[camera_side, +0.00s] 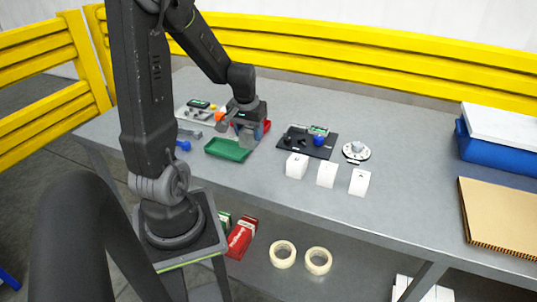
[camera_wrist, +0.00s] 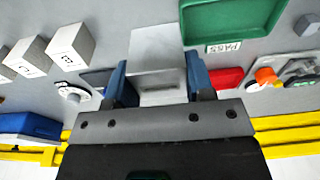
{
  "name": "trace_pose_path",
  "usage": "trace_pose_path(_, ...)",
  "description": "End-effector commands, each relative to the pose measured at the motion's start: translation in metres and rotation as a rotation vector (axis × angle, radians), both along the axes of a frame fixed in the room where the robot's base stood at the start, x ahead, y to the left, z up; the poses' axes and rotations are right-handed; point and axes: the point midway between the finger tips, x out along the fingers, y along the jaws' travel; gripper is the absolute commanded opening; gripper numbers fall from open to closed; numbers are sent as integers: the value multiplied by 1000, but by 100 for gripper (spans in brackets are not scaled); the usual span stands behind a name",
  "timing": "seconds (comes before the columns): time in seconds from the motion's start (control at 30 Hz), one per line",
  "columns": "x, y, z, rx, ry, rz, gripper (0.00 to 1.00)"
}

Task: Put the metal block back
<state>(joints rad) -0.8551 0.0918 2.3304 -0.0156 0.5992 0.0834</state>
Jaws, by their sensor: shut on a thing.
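My gripper (camera_side: 245,128) hangs above the table, next to the green tray and in front of the red tray. In the wrist view my gripper (camera_wrist: 157,75) has its two blue fingers on either side of a pale grey metal block (camera_wrist: 156,62). It is shut on this block. In the side view the block is a small grey shape under the gripper, partly hard to separate from the fingers. I cannot tell whether the block touches the table.
The green tray (camera_side: 228,151) with a PASS label and the red tray (camera_wrist: 228,77) are close by. White numbered cubes (camera_side: 327,174), a black plate (camera_side: 294,139) with a blue ball and a round white fixture (camera_side: 356,151) stand to the right. A blue bin (camera_side: 482,146) and cardboard (camera_side: 500,218) lie far right.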

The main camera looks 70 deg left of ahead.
Motion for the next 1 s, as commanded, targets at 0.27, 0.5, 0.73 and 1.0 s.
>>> trace_pose_path(0.27,43,-22,-29,0,0,-3,10)
trace_pose_path(0.5,48,-25,-47,-2,2,2,10)
trace_pose_path(0.73,48,-25,-72,-1,-1,2,10)
trace_pose_path(1.0,48,-25,-73,1,-2,2,10)
